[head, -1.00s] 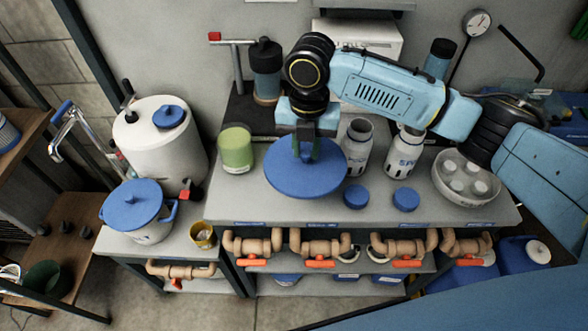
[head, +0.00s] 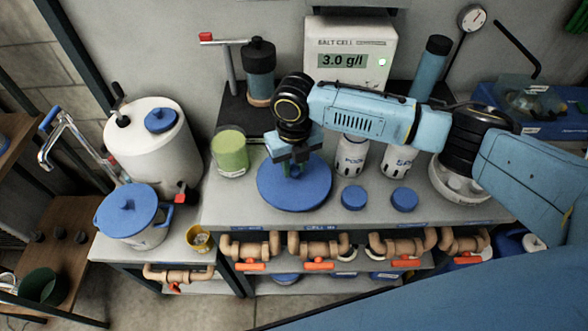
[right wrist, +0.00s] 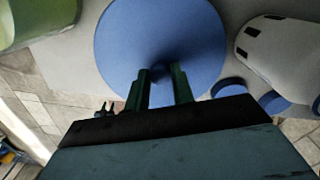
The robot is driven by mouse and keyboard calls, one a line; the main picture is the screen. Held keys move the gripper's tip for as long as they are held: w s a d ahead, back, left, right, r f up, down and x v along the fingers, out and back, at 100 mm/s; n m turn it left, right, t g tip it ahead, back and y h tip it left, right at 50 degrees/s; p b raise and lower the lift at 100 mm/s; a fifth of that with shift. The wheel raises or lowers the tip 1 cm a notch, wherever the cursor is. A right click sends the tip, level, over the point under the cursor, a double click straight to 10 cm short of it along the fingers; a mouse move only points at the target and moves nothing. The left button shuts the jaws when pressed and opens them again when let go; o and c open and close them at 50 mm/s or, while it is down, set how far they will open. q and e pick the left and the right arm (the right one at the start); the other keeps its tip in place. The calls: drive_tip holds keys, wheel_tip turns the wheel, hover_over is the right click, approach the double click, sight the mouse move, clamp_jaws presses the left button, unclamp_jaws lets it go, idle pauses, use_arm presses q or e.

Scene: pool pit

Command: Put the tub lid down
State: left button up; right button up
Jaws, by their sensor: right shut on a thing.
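The tub lid (head: 308,196) is a wide round blue disc with a small knob, also in the right wrist view (right wrist: 185,35). My right gripper (head: 294,168) points down over its middle and is shut on the knob; its green fingers (right wrist: 162,88) stand either side of it in the right wrist view. The lid looks level and close above the grey bench (head: 235,205), near the front edge; whether it touches I cannot tell. A white tub (head: 148,237) with a blue lid (head: 125,208) stands on the lower bench at left. My left gripper is not in view.
A green jar (head: 230,155) stands left of the held lid. White bottles (head: 350,160) stand close to its right, with two blue caps (head: 354,197) (head: 404,200) in front. A white bowl (head: 448,188) is farther right. Pipe fittings (head: 318,243) sit below the bench edge.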

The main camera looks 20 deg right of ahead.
sight(294, 169)
wheel_tip(294, 169, down, 2)
drive_tip(key=shift+f, duration=0.15)
drive_tip(key=shift+f, duration=0.15)
drive_tip(key=o, duration=1)
wheel_tip(294, 169, up, 12)
drive_tip(key=shift+r, duration=0.2)
